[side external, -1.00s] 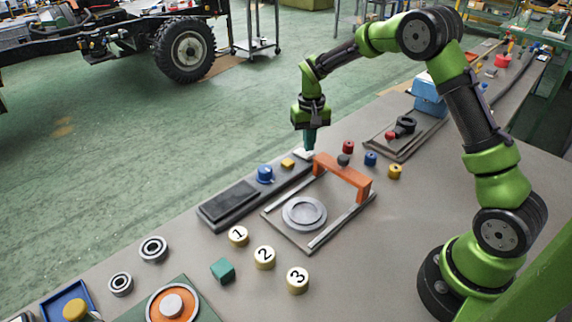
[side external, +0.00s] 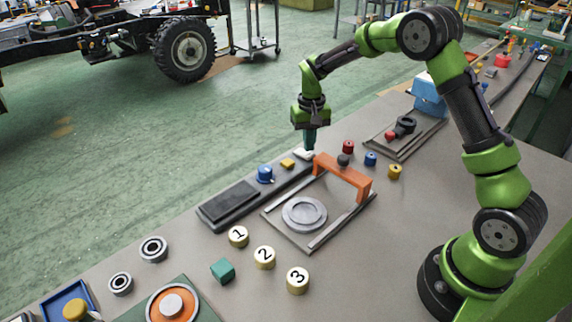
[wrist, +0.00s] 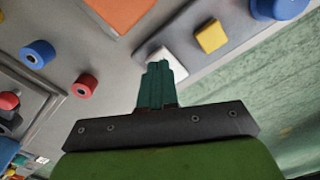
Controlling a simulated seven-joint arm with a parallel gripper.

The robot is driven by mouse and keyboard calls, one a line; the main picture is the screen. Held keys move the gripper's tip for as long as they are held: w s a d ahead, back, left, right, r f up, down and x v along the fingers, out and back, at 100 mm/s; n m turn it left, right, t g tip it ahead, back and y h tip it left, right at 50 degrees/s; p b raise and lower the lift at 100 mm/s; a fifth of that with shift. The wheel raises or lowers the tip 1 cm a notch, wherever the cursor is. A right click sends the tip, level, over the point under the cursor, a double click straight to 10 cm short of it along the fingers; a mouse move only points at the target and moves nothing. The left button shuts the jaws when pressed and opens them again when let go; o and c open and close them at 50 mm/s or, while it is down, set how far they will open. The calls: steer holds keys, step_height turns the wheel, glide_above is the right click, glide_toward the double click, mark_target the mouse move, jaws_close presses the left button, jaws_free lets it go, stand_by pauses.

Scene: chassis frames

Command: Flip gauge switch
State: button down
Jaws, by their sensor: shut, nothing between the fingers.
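The dark grey gauge panel (side external: 228,205) lies along the table's far edge, with a black display at its left end. It carries a blue knob (side external: 265,174), a yellow block (side external: 287,163) and a white switch (side external: 304,154) at its right end. My gripper (side external: 309,148) points down with its teal fingers shut and empty, right at the white switch. In the wrist view the fingertips (wrist: 160,66) overlap the white switch (wrist: 171,52) and partly hide it. I cannot tell whether they touch it. The yellow block (wrist: 211,37) is just beside it.
An orange bridge (side external: 343,176) over a railed plate stands close to the gripper, on the near side. Small red (side external: 348,147), blue (side external: 370,159) and yellow (side external: 395,171) cylinders stand to its right. Numbered cylinders (side external: 264,257) sit nearer the front.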

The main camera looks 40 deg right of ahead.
mark_target(308, 154)
steer(key=shift+f, duration=1)
stand_by(0.6)
steer(key=shift+r, duration=3.55)
steer(key=shift+w, duration=0.1)
steer(key=s+a+r+t, duration=0.2)
steer(key=s+a+r, duration=0.1)
steer(key=s, duration=0.5)
steer(key=s+a+r+n+t+y, duration=0.1)
steer(key=s+a+r+t, duration=0.1)
steer(key=s+a+r, duration=0.2)
steer(key=s+a+r+n+t+y, duration=0.1)
steer(key=s+a+r+t, duration=0.2)
steer(key=s+r, duration=0.4)
steer(key=s, duration=0.5)
steer(key=shift+s+a, duration=0.35)
steer(key=shift+a, duration=0.05)
